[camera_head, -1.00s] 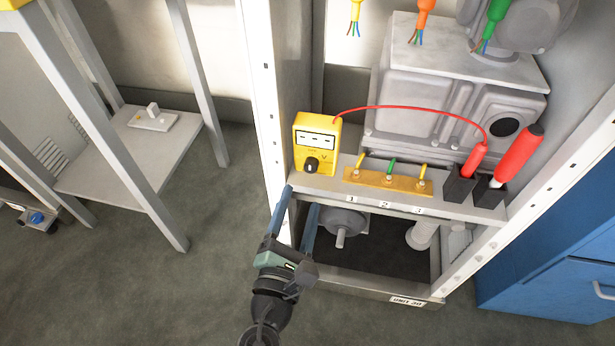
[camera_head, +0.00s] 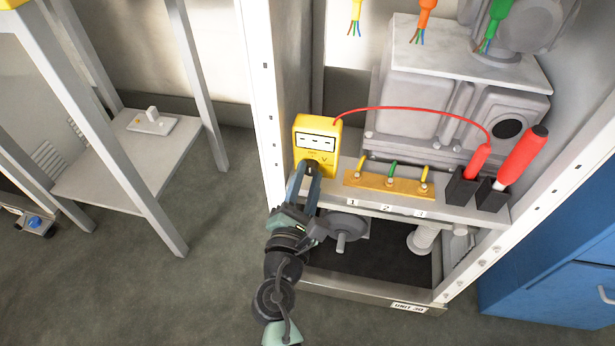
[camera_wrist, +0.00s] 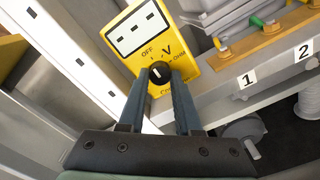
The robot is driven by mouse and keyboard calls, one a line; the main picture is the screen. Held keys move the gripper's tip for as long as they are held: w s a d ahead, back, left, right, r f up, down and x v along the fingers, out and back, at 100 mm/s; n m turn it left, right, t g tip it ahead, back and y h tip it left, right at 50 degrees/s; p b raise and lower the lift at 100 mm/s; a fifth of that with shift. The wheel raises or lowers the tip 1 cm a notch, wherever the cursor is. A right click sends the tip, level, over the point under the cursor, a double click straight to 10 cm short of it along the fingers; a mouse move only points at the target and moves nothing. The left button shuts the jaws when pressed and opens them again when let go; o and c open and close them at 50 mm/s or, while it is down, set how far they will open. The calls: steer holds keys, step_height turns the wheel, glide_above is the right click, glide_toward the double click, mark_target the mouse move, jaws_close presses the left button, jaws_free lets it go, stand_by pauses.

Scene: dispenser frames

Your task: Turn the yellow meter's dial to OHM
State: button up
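The dial's white mark points up and left, roughly toward OFF. My gripper (camera_head: 311,168) is at the lower face of the meter. In the wrist view its two fingers (camera_wrist: 160,80) lie on either side of the dial, apart, with the dial between them. Firm contact with the dial is not visible.
A red lead (camera_head: 410,108) runs from the meter to a red probe (camera_head: 476,160) in a black holder. A brass strip (camera_head: 388,184) with several terminals lies right of the meter. A frame post (camera_head: 268,110) stands close on the left.

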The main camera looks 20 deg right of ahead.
jaws_close()
steer(key=m+b, duration=0.2)
steer(key=m, duration=0.1)
steer(key=shift+f+m, duration=0.15)
steer(key=shift+m, duration=0.25)
steer(key=m+b, duration=0.2)
steer(key=m, duration=0.1)
steer(key=shift+a+m, duration=0.1)
steer(key=shift+m, duration=0.2)
steer(key=m+b, duration=0.3)
steer(key=m, duration=0.2)
steer(key=shift+m, duration=0.3)
steer(key=m+b, duration=0.2)
steer(key=m, duration=0.2)
steer(key=shift+m+b, duration=0.3)
steer(key=shift+m, duration=0.1)
steer(key=shift+r, duration=0.2)
